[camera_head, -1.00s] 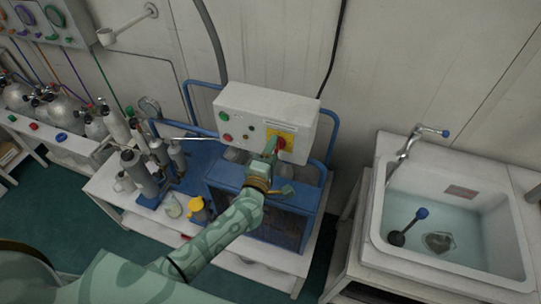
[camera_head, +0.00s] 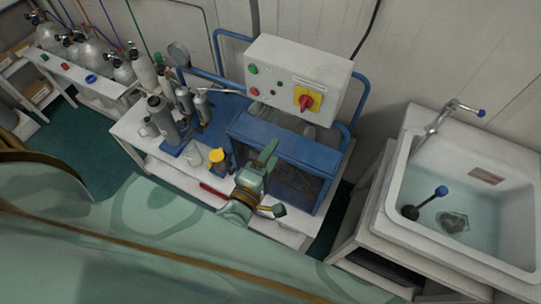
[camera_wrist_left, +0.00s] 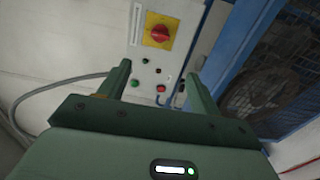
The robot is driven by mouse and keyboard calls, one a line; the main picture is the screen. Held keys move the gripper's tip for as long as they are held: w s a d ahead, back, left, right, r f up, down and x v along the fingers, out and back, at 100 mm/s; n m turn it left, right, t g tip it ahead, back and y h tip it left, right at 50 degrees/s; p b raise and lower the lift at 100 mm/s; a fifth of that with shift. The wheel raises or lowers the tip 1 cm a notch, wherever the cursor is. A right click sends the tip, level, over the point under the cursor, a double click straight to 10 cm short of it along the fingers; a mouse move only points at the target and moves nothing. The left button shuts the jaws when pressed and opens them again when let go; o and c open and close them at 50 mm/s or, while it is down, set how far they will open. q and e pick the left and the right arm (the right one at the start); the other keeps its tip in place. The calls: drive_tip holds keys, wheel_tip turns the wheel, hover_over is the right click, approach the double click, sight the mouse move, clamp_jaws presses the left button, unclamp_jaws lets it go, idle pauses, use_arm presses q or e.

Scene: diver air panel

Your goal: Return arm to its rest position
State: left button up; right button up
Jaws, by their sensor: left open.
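My left gripper (camera_head: 267,158) is open and empty in the head view, below the control box and in front of the blue compressor frame (camera_head: 285,150). The control box (camera_head: 270,77) is white, with green and red buttons and a red rotary switch (camera_head: 307,101) on a yellow plate. In the left wrist view the two fingers (camera_wrist_left: 158,75) stand apart with nothing between them. The red switch (camera_wrist_left: 159,33) shows beyond the fingertips, clear of them. My right gripper is not in view.
A sink (camera_head: 461,205) with water and a black plunger-like tool (camera_head: 425,204) stands at the right. Grey cylinders (camera_head: 163,119) and a yellow-topped bottle (camera_head: 217,158) stand left of the compressor. Gas tanks (camera_head: 92,54) line the wall at the far left.

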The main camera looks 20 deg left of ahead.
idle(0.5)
use_arm(q)
drive_tip(key=s+f+m+g+h+b, duration=0.1)
drive_tip(key=s+f+m+g, duration=0.3)
drive_tip(key=f, duration=0.5)
drive_tip(key=s+f+m+g+h+b, duration=0.1)
drive_tip(key=s+f+m, duration=0.2)
drive_tip(key=f+m, duration=0.4)
drive_tip(key=s+f+m+g+h+b, duration=0.1)
drive_tip(key=s+f+m+g, duration=0.25)
drive_tip(key=f, duration=0.65)
drive_tip(key=s+a+f+m+g+y+b, duration=0.1)
drive_tip(key=s+a+f+m+g+b, duration=0.2)
drive_tip(key=s+f, duration=0.8)
drive_tip(key=s+a+f+m+g+y+b, duration=0.2)
drive_tip(key=s+a+f+m+g+b, duration=0.2)
drive_tip(key=s+f, duration=0.8)
drive_tip(key=shift+s+a+f+g+y+b, duration=0.2)
drive_tip(key=shift+a+g+y+b, duration=0.1)
drive_tip(key=shift+a+g+b, duration=0.6)
